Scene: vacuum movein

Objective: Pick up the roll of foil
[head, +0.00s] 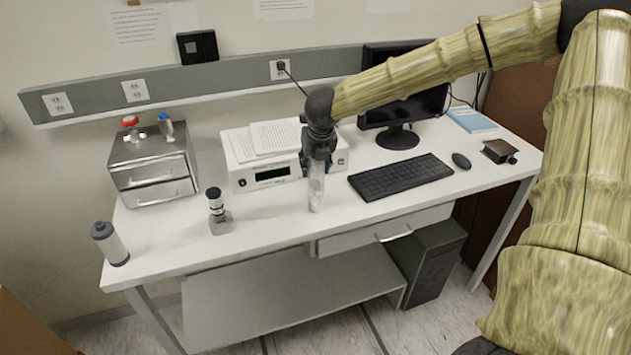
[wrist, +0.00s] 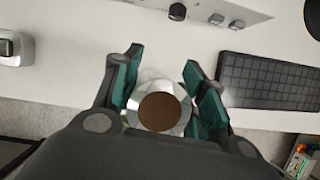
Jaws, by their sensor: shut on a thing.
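The roll of foil (head: 316,193) is a silvery upright cylinder near the front middle of the white desk. In the wrist view I see it end-on, with a brown core (wrist: 160,112) and a shiny rim. My gripper (head: 318,165) comes down on it from above and is shut on its upper part. In the wrist view the teal finger pads of my gripper (wrist: 162,84) stand on either side of the roll. I cannot tell whether its lower end touches the desk.
A white instrument box (head: 245,160) with papers stands behind. The keyboard (head: 400,177), mouse (head: 460,160) and monitor (head: 425,105) are to the right. A small grey device (head: 219,222), a bottle (head: 110,245) and a steel drawer box (head: 150,170) are to the left.

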